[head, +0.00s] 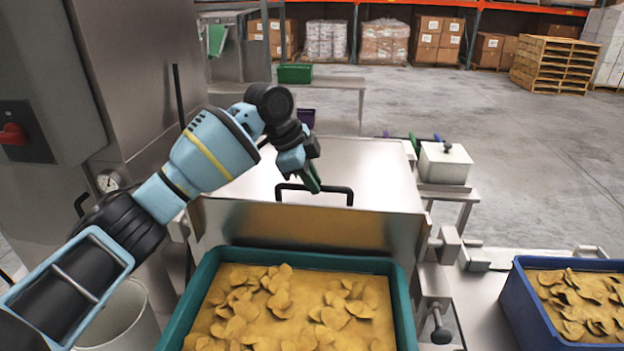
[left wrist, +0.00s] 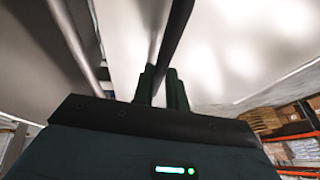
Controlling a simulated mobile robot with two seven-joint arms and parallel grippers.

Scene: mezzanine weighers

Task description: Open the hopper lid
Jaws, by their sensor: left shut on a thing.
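The hopper lid (head: 368,172) is a flat steel plate lying over the hopper in the middle of the head view. Its black bar handle (head: 338,188) stands along the front edge. My left gripper (head: 314,187) reaches in from the left and its green fingers are shut on the handle near its middle. In the left wrist view the fingers (left wrist: 163,88) close around the dark handle bar (left wrist: 175,38), with the pale steel lid (left wrist: 225,45) behind. Part of the handle is hidden by the fingers. My right gripper is not in view.
A teal crate of chips (head: 408,310) stands in front of the hopper. A blue crate of chips (head: 530,315) is at the right. A white box (head: 444,165) sits on a stand right of the lid. A steel cabinet (head: 150,60) rises at the left. Open floor lies behind right.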

